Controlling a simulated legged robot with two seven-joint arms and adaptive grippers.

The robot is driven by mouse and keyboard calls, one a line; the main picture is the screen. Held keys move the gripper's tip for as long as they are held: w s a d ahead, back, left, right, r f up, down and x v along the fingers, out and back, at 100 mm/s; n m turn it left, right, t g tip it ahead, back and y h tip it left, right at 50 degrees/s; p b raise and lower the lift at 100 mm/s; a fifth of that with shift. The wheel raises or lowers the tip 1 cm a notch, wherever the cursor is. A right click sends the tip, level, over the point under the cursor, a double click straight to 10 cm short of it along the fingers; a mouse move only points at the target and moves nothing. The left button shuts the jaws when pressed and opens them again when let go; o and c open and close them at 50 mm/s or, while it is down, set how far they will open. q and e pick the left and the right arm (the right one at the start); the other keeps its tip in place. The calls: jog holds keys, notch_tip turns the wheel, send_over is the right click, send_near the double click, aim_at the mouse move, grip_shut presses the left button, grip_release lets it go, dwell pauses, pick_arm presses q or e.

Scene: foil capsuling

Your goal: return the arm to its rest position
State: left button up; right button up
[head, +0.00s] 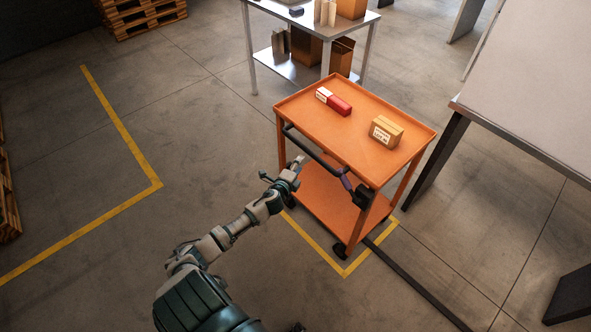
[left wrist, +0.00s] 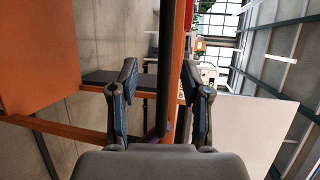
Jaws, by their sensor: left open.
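My left arm reaches up from the bottom of the head view, stretched toward an orange two-shelf cart (head: 300,99). My left gripper (head: 283,168) is at the cart's near left side, close to its dark push handle (head: 312,149). The gripper is open and holds nothing. In the left wrist view its two fingers (left wrist: 159,70) stand apart, and the dark handle bar (left wrist: 164,65) shows in the gap between them. I cannot tell whether the bar lies between the fingers or beyond them. My right gripper does not show.
A red-and-white box (head: 340,105) and a cardboard box (head: 386,131) sit on the cart's top. A metal table (head: 280,14) stands behind; a large pale-topped table (head: 530,85) is at right. Yellow lines (head: 126,132) mark the floor, which is open at left.

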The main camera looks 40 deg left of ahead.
pick_arm(q)
jog(key=shift+s+d+r, duration=0.2)
jog(key=shift+s+d, duration=0.25)
jog(key=shift+s, duration=0.15)
jog(key=shift+s+d+r, duration=0.2)
jog(key=shift+s+d, duration=0.2)
jog(key=shift+s, duration=0.15)
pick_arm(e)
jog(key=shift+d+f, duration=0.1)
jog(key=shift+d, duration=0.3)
pick_arm(q)
jog(key=shift+a, duration=0.15)
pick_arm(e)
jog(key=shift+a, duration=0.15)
pick_arm(q)
jog(key=shift+a+f, duration=0.2)
jog(key=shift+f, duration=0.05)
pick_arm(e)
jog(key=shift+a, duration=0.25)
